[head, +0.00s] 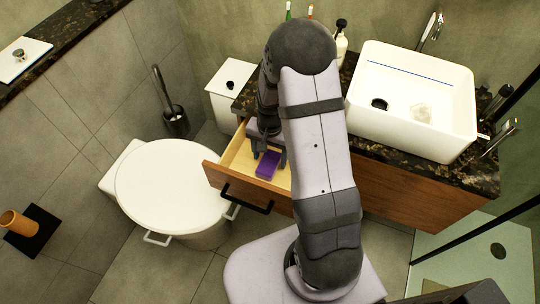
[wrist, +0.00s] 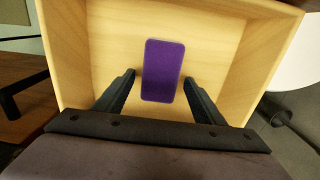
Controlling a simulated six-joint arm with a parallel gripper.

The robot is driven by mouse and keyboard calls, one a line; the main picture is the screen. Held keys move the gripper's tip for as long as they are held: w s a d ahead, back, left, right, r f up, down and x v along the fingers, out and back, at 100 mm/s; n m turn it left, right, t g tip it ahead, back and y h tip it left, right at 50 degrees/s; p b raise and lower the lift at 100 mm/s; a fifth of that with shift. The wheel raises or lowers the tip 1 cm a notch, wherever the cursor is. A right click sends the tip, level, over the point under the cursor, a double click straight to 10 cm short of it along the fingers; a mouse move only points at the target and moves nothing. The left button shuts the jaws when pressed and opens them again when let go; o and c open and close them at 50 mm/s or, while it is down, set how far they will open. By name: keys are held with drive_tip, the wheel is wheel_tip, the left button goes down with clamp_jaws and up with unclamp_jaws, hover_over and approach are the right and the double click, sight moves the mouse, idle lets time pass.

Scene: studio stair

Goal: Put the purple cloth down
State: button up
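The purple cloth (head: 267,166) is a small flat rectangle inside the open wooden drawer (head: 237,159). In the wrist view, the cloth (wrist: 163,70) appears to lie flat on the pale drawer floor. My gripper (head: 270,158) reaches down into the drawer over the cloth. In the wrist view, my gripper's (wrist: 159,78) two dark fingers stand apart, one on each side of the cloth. A gap shows between the left finger and the cloth; the right fingertip is very close to the cloth's edge. My arm hides part of the drawer's right side.
The drawer walls surround my gripper closely. A white toilet (head: 172,187) stands left of the drawer, near its front. A white sink (head: 411,98) sits on the dark counter at the right. A white bin (head: 231,84) and a toilet brush (head: 174,118) stand behind.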

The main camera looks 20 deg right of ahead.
sight(270, 159)
drive_tip(key=shift+r, duration=0.1)
wheel_tip(270, 159, up, 12)
drive_tip(key=p, duration=0.1)
drive_tip(key=s+a+r+n, duration=0.1)
drive_tip(key=s+a+n, duration=0.1)
drive_tip(key=s+n, duration=0.2)
drive_tip(key=s+a+r+n, duration=0.1)
drive_tip(key=s+a+n, duration=0.2)
drive_tip(key=s, duration=0.8)
drive_tip(key=shift+a+r+n, duration=0.2)
drive_tip(key=shift+a+n, duration=0.1)
drive_tip(key=shift+n, duration=0.7)
wheel_tip(270, 159, up, 16)
drive_tip(key=p, duration=1.6)
drive_tip(key=shift+o, duration=0.5)
drive_tip(key=shift+f, duration=0.1)
